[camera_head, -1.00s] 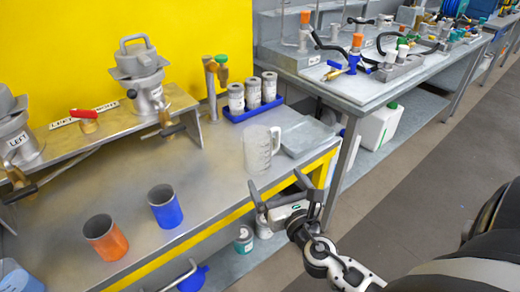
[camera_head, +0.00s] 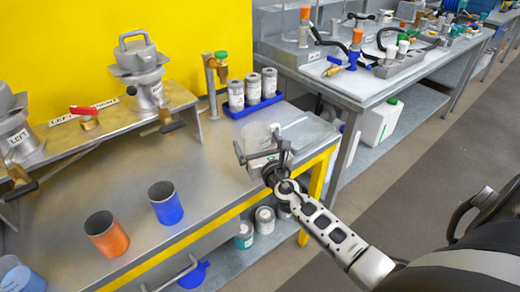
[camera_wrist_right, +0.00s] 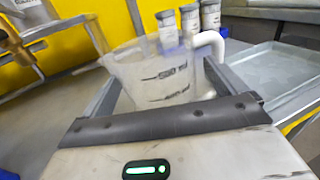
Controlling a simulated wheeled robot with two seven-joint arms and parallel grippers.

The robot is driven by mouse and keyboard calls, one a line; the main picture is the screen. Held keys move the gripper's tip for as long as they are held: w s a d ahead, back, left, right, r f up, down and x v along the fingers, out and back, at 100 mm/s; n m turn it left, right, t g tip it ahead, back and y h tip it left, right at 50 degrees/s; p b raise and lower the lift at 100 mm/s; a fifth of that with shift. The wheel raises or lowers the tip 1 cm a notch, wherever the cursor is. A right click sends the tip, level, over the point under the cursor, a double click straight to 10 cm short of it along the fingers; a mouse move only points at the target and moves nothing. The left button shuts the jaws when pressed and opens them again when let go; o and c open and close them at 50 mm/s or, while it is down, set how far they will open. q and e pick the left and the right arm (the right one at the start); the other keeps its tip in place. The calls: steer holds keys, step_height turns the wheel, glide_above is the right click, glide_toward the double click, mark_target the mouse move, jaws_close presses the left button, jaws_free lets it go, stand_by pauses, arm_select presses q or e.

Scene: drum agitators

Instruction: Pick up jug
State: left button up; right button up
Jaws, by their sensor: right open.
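The jug (camera_head: 256,135) is clear plastic with dark markings and stands on the steel bench near its right front part. It also shows in the right wrist view (camera_wrist_right: 160,75), with its white handle (camera_wrist_right: 212,42) on the right. My right gripper (camera_head: 260,150) is open in front of the jug and hides its lower part. In the right wrist view the fingers reach forward on either side of the jug, which stands between them. Whether the fingers touch it I cannot tell. My left gripper is not in view.
A blue cup (camera_head: 166,203) and an orange cup (camera_head: 106,234) stand on the bench to the left. Several labelled cans (camera_head: 236,95) sit in a blue tray (camera_head: 255,107) behind the jug. A flat grey tray (camera_head: 309,136) lies to the right.

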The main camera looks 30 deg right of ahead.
steer(key=shift+w+d, duration=0.1)
steer(key=shift+w, duration=0.3)
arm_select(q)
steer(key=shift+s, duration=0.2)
arm_select(e)
steer(key=shift+c, duration=0.3)
steer(key=c, duration=1)
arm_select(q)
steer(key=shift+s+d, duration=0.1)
arm_select(e)
steer(key=shift+r, duration=0.1)
steer(key=shift+r, duration=0.1)
